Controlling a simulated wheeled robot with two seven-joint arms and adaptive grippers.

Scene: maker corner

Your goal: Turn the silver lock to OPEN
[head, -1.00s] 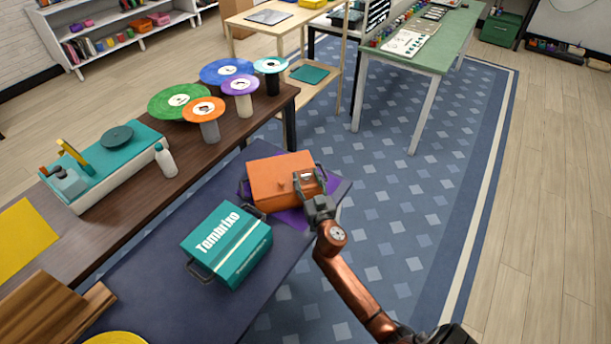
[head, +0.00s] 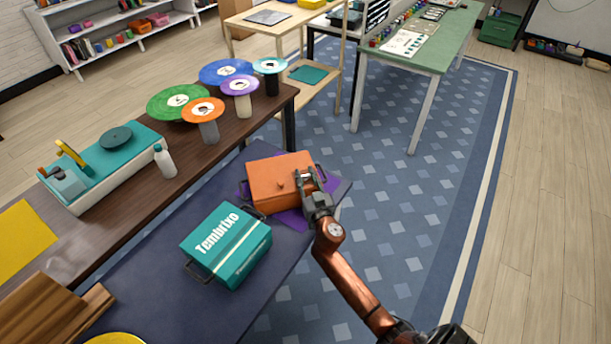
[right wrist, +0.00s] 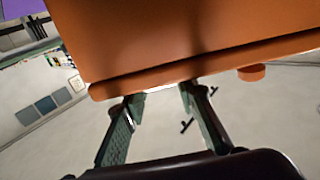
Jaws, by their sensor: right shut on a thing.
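An orange box (head: 268,184) with dark side handles sits on a purple mat (head: 293,221) on the near table. A small orange knob (head: 280,187) is on its front, and it also shows in the right wrist view (right wrist: 252,72). My right gripper (head: 308,181) is at the box's right front, its fingers (right wrist: 157,92) straddling a small pale silver piece (right wrist: 160,89) at the box's edge. This looks like the silver lock, mostly hidden by the box and fingers; its turn position cannot be read. My left gripper is not in view.
A teal box (head: 228,246) lettered "Tembrixo" stands close by on the same dark blue table (head: 160,290). Colored discs on stands, a white bottle (head: 165,161) and a teal-topped device (head: 110,150) are on the brown table behind. Open floor lies to the right.

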